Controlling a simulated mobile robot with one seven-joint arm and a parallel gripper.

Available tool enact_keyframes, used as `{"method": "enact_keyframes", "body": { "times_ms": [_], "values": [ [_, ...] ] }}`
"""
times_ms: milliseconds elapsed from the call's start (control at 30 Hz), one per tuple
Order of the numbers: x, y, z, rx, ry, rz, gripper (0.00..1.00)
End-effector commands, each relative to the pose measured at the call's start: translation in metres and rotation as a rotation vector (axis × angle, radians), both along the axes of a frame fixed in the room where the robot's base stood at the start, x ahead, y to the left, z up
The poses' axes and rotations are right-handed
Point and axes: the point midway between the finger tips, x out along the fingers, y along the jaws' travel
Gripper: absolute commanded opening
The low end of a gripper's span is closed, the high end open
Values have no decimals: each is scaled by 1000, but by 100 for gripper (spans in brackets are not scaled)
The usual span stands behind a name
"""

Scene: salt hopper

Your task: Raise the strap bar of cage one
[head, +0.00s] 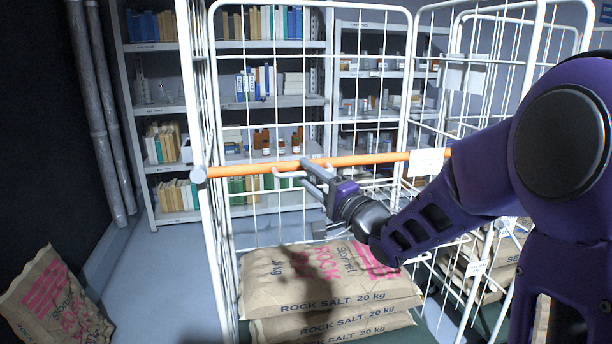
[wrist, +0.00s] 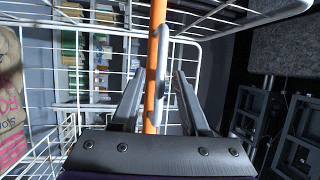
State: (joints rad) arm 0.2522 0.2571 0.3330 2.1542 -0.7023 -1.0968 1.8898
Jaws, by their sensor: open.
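The orange strap bar (head: 255,169) lies level across the front of the white wire cage (head: 208,95), with a grey end cap at its left. A pale grey loop handle (head: 288,174) is fixed to the bar. My gripper (head: 312,176) is open at the bar, near the handle. In the wrist view the bar (wrist: 157,20) and the handle (wrist: 163,75) run between the two open fingers (wrist: 158,90), with gaps at the sides. I cannot tell whether either finger touches. My arm hides part of the bar's right end.
Rock salt sacks (head: 330,282) lie stacked low in the cage. Another sack (head: 58,300) leans at the lower left. A second cage (head: 480,60) stands at the right. Shelves (head: 160,105) line the back. The floor (head: 165,265) left of the cage is clear.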

Motion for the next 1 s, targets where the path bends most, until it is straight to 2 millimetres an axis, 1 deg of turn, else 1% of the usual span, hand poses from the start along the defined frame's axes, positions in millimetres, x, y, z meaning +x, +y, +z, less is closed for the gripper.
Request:
{"method": "enact_keyframes", "body": {
  "times_ms": [133, 433, 567, 600, 667, 700, 1000],
  "values": [
    [7, 7, 2, 0, 0, 2, 45],
    [9, 8, 2, -1, -1, 1, 45],
    [9, 8, 2, -1, -1, 0, 21],
    [9, 8, 2, -1, -1, 0, 14],
    [9, 8, 2, -1, -1, 0, 3],
    [9, 8, 2, -1, -1, 0, 0],
    [9, 7, 2, -1, -1, 0, 0]
  ]
}}
